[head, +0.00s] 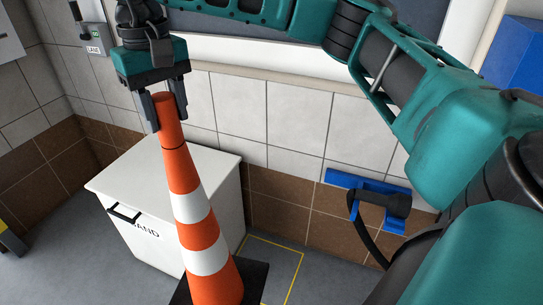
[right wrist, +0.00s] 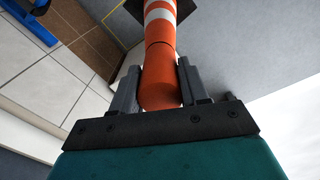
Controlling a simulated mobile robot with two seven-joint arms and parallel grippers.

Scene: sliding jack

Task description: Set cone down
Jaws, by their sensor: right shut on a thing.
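An orange traffic cone (head: 192,205) with two white bands and a dark square base (head: 254,280) hangs from my right gripper (head: 165,106). The gripper's two fingers are shut on the cone's narrow top, and the cone is slightly tilted in the picture. In the right wrist view, the fingers (right wrist: 161,88) sit on either side of the orange tip, with the white bands and base beyond. The cone's base covers part of the floor, and I cannot tell whether it touches the floor. My left gripper is not in view.
A white bin (head: 130,190) with a black handle and partly hidden lettering stands behind the cone at left. A yellow floor outline (head: 297,275) shows right of the cone's base. A blue wall bracket (head: 370,185) holds a dark hose-like thing. Grey floor is open at right.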

